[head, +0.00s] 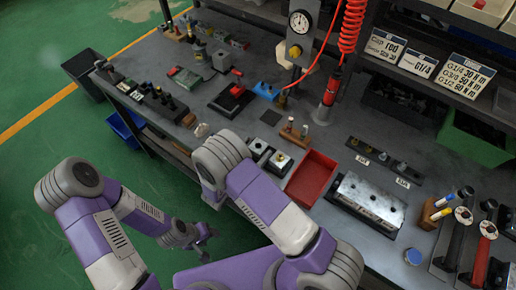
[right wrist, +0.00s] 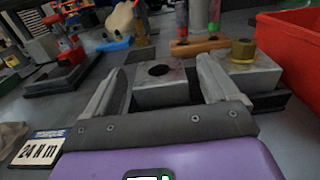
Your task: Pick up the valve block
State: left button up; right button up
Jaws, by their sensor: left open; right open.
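Two grey metal valve blocks sit side by side on the dark bench near its front edge. The left block (head: 258,146) has a dark round hole in its top; it also shows in the right wrist view (right wrist: 158,86). The right block (head: 279,162) carries a brass fitting and also shows in the right wrist view (right wrist: 250,76). My right gripper (right wrist: 157,88) is open, with its fingers on either side of the left block and nothing gripped. Its arm hides it in the head view. My left gripper (head: 203,236) is open and empty, low in front of the bench.
A red tray (head: 311,178) stands just right of the blocks. A larger metal valve body (head: 368,201) lies further right. A black base with a red part (head: 232,98) and a blue holder (head: 267,91) stand behind. A "24 N m" label (right wrist: 38,149) lies at left.

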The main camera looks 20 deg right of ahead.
jog(key=shift+x, duration=1.15)
